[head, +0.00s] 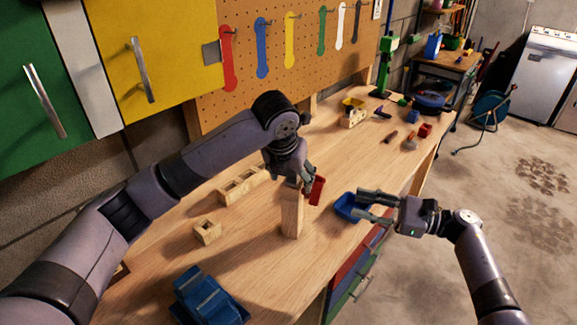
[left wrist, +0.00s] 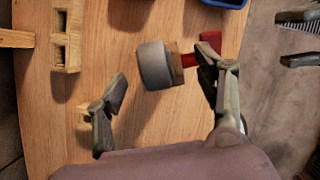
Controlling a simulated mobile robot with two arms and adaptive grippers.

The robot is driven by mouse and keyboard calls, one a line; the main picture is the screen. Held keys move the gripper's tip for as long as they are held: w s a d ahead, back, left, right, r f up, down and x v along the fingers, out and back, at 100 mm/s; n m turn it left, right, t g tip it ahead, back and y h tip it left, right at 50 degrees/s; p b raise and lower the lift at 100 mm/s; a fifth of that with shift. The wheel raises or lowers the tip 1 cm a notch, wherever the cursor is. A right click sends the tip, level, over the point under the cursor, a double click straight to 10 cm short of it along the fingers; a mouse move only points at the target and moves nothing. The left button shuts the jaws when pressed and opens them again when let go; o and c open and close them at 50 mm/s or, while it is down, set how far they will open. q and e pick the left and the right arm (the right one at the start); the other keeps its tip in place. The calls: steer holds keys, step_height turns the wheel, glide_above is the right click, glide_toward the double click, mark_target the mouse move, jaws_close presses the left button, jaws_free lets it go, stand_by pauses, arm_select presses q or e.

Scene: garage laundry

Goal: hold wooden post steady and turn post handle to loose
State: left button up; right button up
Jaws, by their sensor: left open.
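A wooden post (head: 292,215) stands upright on the workbench in the head view. In the left wrist view I look down on its round grey top (left wrist: 154,65), with a red handle (left wrist: 189,59) out to the right. The handle also shows red in the head view (head: 317,190). My left gripper (head: 299,178) is at the post's top, partly hiding it. In the left wrist view its fingers (left wrist: 160,95) are spread, one beside the handle and the other left of the post. My right gripper (head: 368,204) has its fingers apart, right of the post, holding nothing visible.
A blue bin (head: 347,207) lies by the right gripper's fingertips. Wooden blocks (head: 207,231) and a slotted wooden piece (head: 243,186) lie left of the post. A blue holder (head: 208,297) sits near the front. Tools and small parts are further back. The bench's right edge is close.

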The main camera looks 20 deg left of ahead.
arm_select(q)
steer(key=shift+w+f, duration=0.25)
steer(key=shift+f, duration=0.35)
steer(key=shift+c, duration=0.4)
